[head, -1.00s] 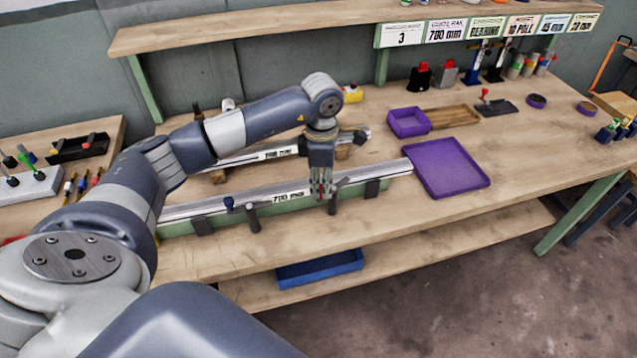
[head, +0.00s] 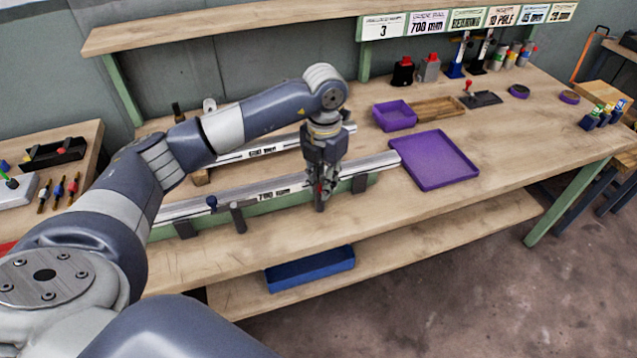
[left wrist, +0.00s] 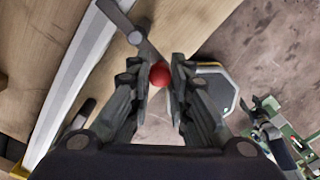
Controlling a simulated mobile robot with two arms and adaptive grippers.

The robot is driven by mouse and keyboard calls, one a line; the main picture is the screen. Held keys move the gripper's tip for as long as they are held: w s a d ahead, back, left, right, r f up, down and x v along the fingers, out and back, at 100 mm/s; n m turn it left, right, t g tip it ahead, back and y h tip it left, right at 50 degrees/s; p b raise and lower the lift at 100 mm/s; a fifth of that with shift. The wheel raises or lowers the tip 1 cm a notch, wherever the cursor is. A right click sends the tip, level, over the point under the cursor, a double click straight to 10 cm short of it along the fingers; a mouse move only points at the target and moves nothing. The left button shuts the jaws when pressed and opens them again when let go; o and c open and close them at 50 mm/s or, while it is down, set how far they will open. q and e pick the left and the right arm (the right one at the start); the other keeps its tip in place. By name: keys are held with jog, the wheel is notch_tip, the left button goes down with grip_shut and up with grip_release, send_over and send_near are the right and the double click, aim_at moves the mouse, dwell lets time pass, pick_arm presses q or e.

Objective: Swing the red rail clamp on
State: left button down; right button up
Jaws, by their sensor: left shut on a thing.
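The red rail clamp has a dark post (head: 320,204) at the front edge of the long 700 mm guide rail (head: 230,193). In the left wrist view its grey lever (left wrist: 140,42) runs from the upper left down to a round red knob (left wrist: 160,74). My left gripper (head: 320,190) points down at the clamp, in front of the rail. Its fingers (left wrist: 160,85) are shut around the red knob. In the head view the fingers hide most of the lever and knob.
A blue-knobbed clamp (head: 237,220) stands left along the same rail. A second rail (head: 250,153) lies behind. A purple tray (head: 462,177) and a smaller purple bin (head: 394,115) are to the right. A blue bin (head: 310,272) sits on the lower shelf.

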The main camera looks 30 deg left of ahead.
pick_arm(q)
jog(key=shift+w+d+n, duration=0.25)
jog(key=shift+w+n, duration=0.1)
jog(key=shift+n, duration=0.65)
jog(key=c, duration=1.4)
grip_release()
jog(key=shift+c, duration=0.2)
jog(key=shift+r, duration=0.15)
notch_tip(320, 180, up, 12)
